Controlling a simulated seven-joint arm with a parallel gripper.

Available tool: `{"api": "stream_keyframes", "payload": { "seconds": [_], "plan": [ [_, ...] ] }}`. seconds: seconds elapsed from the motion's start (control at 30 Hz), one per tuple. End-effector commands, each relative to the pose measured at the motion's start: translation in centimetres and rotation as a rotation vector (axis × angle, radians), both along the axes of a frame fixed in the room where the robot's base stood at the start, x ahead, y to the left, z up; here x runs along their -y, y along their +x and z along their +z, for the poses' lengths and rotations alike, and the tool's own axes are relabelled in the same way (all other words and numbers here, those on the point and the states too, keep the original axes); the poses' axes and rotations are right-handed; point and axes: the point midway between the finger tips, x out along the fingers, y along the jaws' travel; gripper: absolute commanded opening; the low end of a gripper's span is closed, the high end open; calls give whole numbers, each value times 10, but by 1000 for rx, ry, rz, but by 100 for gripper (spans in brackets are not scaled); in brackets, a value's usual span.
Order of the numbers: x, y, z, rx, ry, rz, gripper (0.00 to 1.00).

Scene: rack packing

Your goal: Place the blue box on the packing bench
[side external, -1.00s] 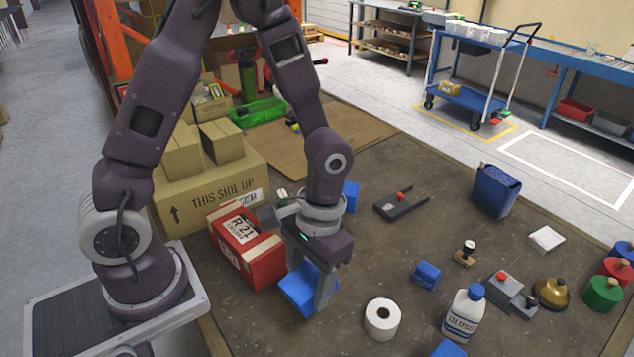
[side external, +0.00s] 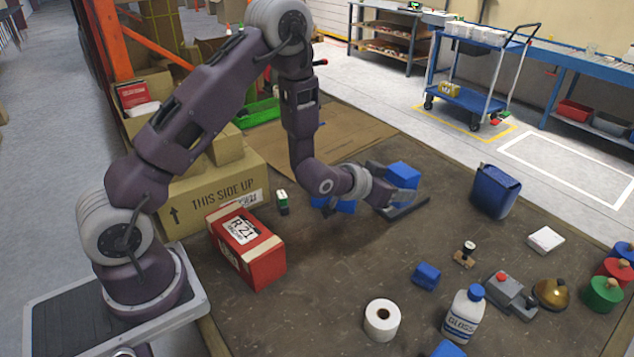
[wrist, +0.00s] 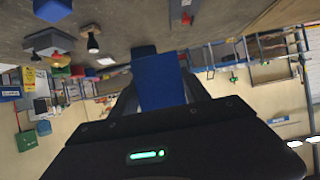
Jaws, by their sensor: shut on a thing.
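My gripper (side external: 388,186) is shut on a blue box (side external: 404,174) and holds it out toward the far side of the brown bench top (side external: 330,290). The arm's end is turned nearly sideways. In the wrist view the blue box (wrist: 160,82) stands between the fingers of my gripper (wrist: 155,100), hiding part of the scene behind it. The box appears raised above the bench top; its exact height is hard to tell.
A red box (side external: 247,250) and a carton (side external: 207,200) stand at left. A blue canister (side external: 496,191), small blue block (side external: 426,275), white roll (side external: 382,320) and bottle (side external: 464,315) stand right. Bare surface lies centrally.

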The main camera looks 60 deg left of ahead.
Motion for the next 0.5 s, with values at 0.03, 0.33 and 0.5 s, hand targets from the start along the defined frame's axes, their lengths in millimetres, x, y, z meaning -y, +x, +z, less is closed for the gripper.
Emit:
{"api": "stream_keyframes", "payload": {
  "seconds": [0.03, 0.33, 0.5],
  "plan": [
    [-5, 5, 7, 31, 0, 1, 0],
    [-3, 3, -39, 75, 0, -1, 0],
    [-3, 3, -63, 84, 0, -1, 0]
  ]
}}
